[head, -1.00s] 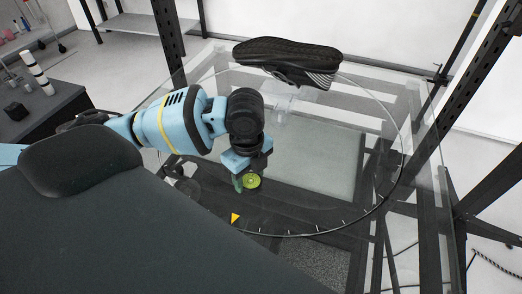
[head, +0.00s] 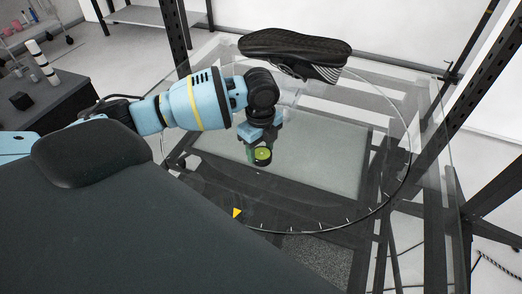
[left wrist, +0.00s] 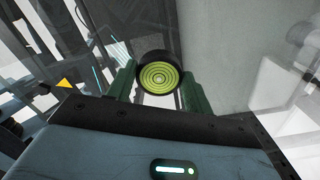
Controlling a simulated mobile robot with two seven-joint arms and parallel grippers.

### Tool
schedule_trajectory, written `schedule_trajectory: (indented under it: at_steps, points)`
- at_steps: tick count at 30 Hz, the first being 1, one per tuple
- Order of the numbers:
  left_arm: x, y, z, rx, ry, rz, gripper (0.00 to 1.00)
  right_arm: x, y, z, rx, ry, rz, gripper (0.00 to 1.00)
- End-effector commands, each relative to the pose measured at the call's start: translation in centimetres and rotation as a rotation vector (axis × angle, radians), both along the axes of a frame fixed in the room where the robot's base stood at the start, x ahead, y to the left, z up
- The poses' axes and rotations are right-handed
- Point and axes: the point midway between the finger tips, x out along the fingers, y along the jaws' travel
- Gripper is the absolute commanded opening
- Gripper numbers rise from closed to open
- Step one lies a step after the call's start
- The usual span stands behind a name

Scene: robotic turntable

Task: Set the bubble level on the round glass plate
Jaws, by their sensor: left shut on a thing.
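The bubble level is a small round black puck with a yellow-green ringed face (head: 263,154). It also shows in the left wrist view (left wrist: 159,77), between two green fingers. My left gripper (head: 258,148) is shut on it, face up, over the round glass plate (head: 340,206). I cannot tell whether the level touches the glass or hangs just above it. The plate is clear, with a dark rim and white tick marks. My right gripper is not in view.
A black shoe (head: 295,50) stands on a clear support over the far part of the plate. A yellow triangle marker (head: 237,213) is at the near rim. Dark frame posts (head: 480,100) rise at the right. The plate's right part is clear.

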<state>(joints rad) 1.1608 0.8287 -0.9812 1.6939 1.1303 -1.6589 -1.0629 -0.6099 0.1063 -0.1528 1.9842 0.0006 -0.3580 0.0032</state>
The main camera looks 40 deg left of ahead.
Motion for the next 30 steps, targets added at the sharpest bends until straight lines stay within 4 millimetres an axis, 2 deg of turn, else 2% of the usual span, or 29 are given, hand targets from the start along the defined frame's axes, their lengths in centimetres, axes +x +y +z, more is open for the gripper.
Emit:
schedule_trajectory:
  at_steps: [3, 15, 16, 20, 30]
  points:
    - [-0.01, -0.01, -1.20, -0.001, 0.000, 0.000, 0.27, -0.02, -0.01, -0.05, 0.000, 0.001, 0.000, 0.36]
    - [0.03, -0.03, -1.58, -0.002, -0.003, 0.000, 0.27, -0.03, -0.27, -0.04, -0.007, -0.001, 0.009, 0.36]
    - [0.04, -0.02, -1.55, -0.001, -0.003, 0.000, 0.55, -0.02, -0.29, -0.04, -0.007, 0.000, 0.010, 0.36]
    - [0.02, -0.03, -1.55, 0.000, -0.002, 0.000, 0.72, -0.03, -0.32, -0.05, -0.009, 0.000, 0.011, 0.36]
    - [0.03, -0.02, -1.30, -0.001, -0.003, 0.000, 0.73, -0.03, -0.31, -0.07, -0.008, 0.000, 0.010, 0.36]
